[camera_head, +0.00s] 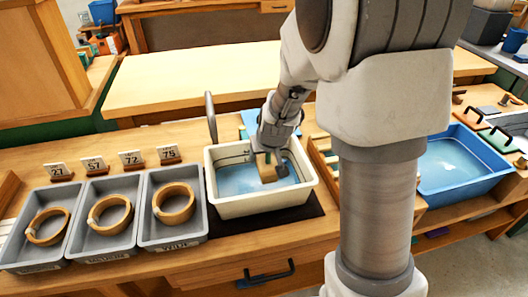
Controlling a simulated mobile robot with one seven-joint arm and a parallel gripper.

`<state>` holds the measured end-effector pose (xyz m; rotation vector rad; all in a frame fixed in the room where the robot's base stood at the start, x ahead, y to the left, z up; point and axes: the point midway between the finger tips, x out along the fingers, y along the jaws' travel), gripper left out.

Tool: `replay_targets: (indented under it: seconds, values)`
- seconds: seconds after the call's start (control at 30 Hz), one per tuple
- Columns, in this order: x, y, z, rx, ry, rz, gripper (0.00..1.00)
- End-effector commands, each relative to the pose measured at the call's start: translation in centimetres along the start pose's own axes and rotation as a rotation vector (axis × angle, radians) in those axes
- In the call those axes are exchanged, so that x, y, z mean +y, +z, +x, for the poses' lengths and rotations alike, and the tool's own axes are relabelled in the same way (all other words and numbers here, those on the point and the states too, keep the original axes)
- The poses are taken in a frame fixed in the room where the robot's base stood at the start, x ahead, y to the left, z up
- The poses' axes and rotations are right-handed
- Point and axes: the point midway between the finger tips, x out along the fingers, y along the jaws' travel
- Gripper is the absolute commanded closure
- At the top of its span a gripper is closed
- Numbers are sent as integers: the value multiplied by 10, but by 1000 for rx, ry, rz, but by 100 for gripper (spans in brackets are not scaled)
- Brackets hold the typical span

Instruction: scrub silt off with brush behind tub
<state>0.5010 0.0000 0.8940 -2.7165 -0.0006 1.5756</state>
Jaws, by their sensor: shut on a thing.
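A cream tub (262,206) with blue-tinted water stands on a dark mat on the wooden bench. My gripper (267,152) reaches down into the tub from behind. It is shut on a small tan piece (266,168), low over or in the water. I cannot tell whether this is a brush or a bark piece. A dark part shows at its right side. No silt can be made out. A blue flat thing (256,117) lies behind the tub, partly hidden by my arm. No brush is clearly recognisable there.
Grey trays (108,247) with tan rings stand left of the tub, number cards (131,158) behind them. A wooden rack (322,160) and a blue tub (484,188) with water are to the right.

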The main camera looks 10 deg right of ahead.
Motion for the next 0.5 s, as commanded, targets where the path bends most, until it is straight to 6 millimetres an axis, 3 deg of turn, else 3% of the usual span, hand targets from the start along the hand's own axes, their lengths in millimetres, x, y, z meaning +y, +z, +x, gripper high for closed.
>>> replay_targets:
  seconds: [0.5]
  values:
    - [0, 18, 30, 0, 0, 0, 80]
